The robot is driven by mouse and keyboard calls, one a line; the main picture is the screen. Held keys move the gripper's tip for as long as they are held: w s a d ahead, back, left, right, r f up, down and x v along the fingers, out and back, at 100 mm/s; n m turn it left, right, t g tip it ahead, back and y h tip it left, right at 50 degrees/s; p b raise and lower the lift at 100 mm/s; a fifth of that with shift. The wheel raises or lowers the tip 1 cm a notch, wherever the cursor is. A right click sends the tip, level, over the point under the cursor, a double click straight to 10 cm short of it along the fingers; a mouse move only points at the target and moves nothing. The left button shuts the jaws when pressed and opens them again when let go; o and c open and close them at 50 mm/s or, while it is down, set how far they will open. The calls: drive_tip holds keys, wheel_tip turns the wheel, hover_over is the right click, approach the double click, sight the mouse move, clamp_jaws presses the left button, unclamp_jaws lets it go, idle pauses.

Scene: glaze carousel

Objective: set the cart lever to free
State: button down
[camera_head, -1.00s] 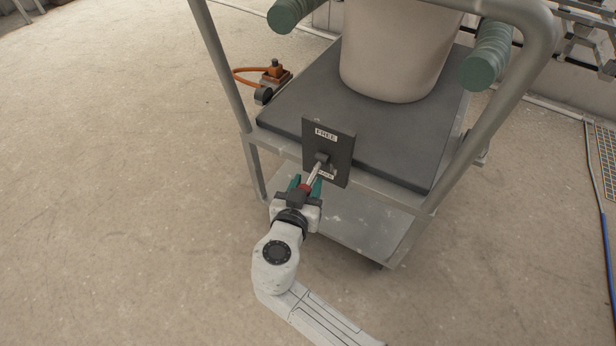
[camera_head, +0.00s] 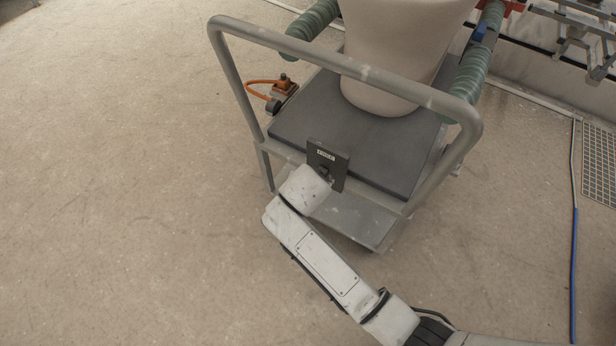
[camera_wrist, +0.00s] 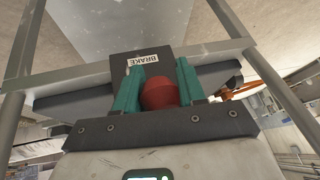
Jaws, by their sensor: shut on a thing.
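The cart (camera_head: 375,80) stands ahead of me with a dark lever panel (camera_head: 341,168) on its near side. The panel's FREE label (camera_head: 325,155) shows at its top in the head view. The BRAKE label (camera_wrist: 145,60) shows in the wrist view. The lever's red knob (camera_wrist: 160,96) sits between the teal fingers of my gripper (camera_wrist: 160,84), which is shut on it. In the head view my own wrist hides the knob, the fingers and the panel's lower part, so the lever's exact angle cannot be told.
A large pale pot (camera_head: 390,60) stands on the cart's dark deck (camera_head: 310,115). Green-wrapped bars (camera_head: 312,30) flank it. An orange device with a cable (camera_head: 284,86) is beyond the cart's left side. A blue hose (camera_head: 574,240) and a floor grate (camera_head: 599,160) lie at right. The floor at left is clear.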

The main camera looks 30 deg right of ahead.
drive_tip(key=shift+w+d+r+g+y+p, duration=0.15)
drive_tip(key=shift+r+g+y+p, duration=0.35)
drive_tip(key=shift+p, duration=0.65)
drive_tip(key=c, duration=0.7)
unclamp_jaws()
drive_tip(key=v, duration=0.3)
drive_tip(key=p+v, duration=0.1)
drive_tip(key=v, duration=0.3)
drive_tip(key=p+v, duration=0.1)
drive_tip(key=v, duration=0.2)
drive_tip(key=shift+d+r, duration=0.2)
drive_tip(key=shift+r, duration=0.2)
drive_tip(key=shift+p, duration=0.3)
